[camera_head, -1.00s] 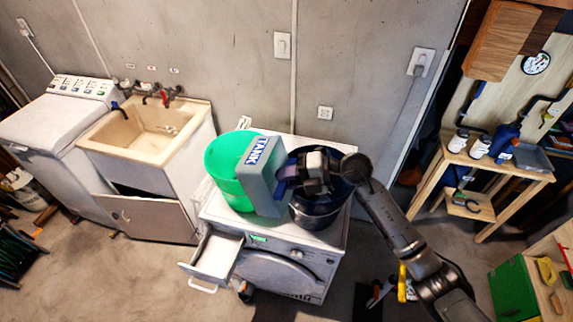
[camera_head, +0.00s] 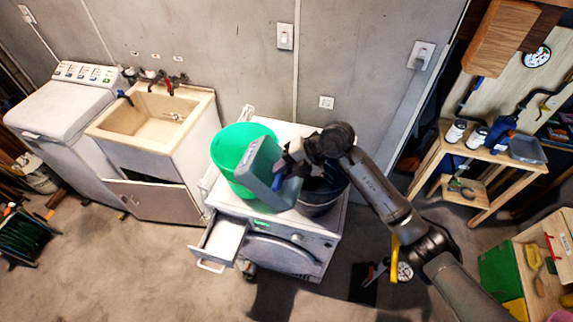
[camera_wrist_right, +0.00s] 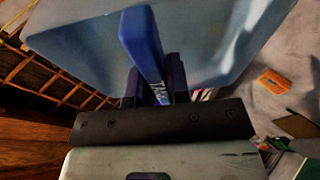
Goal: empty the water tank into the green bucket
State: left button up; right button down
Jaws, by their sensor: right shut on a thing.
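The grey-blue water tank (camera_head: 259,172) is held tilted over the right side of the green bucket (camera_head: 229,150). The bucket stands on the white front-loading machine (camera_head: 310,246). My right gripper (camera_head: 284,176) is shut on the tank's blue handle, to the right of the bucket. In the right wrist view the tank (camera_wrist_right: 215,45) fills the top and its blue handle (camera_wrist_right: 143,42) sits between the dark fingers (camera_wrist_right: 155,88). The inside of the bucket is partly hidden by the tank, and I cannot see any water. My left gripper is not in view.
A dark bucket (camera_head: 318,206) stands on the machine, right of the green one, partly under my right arm. The machine's drawer (camera_head: 221,241) is pulled open at front left. A utility sink (camera_head: 150,125) stands left; a wooden shelf (camera_head: 485,155) stands right.

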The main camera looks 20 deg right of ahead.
jog(key=w+a+r+g+h+p, duration=0.1)
jog(key=h+p, duration=0.1)
jog(key=p, duration=0.1)
jog(key=w+a+r+g+h+p, duration=0.1)
jog(key=r+g+h+p, duration=0.1)
jog(key=p, duration=0.1)
jog(key=w+a+r+m+g+h+p, duration=0.1)
jog(key=a+g+h+p, duration=0.1)
jog(key=p, duration=0.1)
jog(key=shift+w+r, duration=0.15)
jog(key=shift+w, duration=0.1)
jog(key=shift+w+a+r+g+h, duration=0.15)
jog(key=shift+g+h, duration=0.15)
jog(key=shift+h, duration=0.2)
dwell(0.4)
